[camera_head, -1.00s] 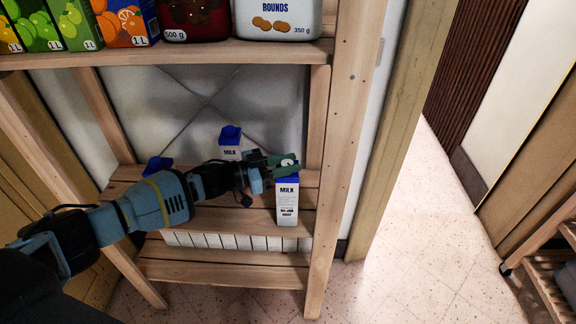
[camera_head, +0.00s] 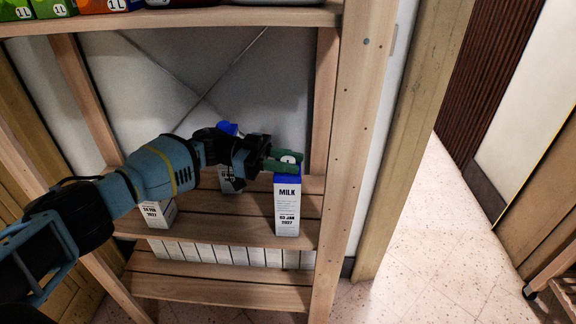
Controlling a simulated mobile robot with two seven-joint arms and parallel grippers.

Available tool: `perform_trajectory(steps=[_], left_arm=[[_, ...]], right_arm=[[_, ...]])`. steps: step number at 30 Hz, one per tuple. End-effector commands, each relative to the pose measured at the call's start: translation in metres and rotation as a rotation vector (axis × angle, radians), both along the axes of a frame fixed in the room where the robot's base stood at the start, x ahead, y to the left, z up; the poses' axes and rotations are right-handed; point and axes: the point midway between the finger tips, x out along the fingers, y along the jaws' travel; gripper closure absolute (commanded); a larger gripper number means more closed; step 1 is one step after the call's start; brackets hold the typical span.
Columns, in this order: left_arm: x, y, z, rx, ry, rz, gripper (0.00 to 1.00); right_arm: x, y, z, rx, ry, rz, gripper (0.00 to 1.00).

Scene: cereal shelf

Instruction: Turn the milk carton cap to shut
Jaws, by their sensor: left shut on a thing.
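A milk carton (camera_head: 287,208) with a white body and blue top stands upright on the middle shelf board (camera_head: 235,230), near its right end. Its white cap (camera_head: 289,159) is on the top. My left gripper (camera_head: 286,161) comes in from the left, and its green fingers are shut around the cap. The fingers partly hide the carton top, and I cannot tell how far the cap is turned. My right gripper is not in view.
A second milk carton (camera_head: 228,129) stands behind my left arm, mostly hidden. Another carton (camera_head: 158,213) stands at the left, partly covered by the arm. A row of white boxes (camera_head: 235,255) sits below. The shelf's right post (camera_head: 345,150) is close to the right of the held carton.

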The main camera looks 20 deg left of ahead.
Motion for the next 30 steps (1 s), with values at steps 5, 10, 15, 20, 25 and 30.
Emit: perform_trajectory(steps=[5, 10, 15, 20, 25, 30], left_arm=[[-0.001, -0.001, -0.002, 0.003, 0.002, -0.009, 0.96], [-0.001, -0.001, -0.002, 0.002, 0.002, -0.008, 0.96], [-0.001, -0.001, -0.001, 0.002, 0.001, -0.007, 0.61], [0.000, -0.001, -0.001, 0.001, 0.001, -0.007, 0.51], [0.000, 0.000, 0.000, 0.000, 0.000, -0.006, 0.51], [0.000, -0.001, 0.010, 0.000, -0.003, -0.007, 0.51]], right_arm=[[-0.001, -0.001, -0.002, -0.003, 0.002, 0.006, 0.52], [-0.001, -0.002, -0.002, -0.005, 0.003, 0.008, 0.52], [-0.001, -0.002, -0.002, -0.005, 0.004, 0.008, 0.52], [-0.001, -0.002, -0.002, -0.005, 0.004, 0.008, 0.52], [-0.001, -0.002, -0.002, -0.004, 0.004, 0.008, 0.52], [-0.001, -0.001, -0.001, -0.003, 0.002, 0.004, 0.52]])
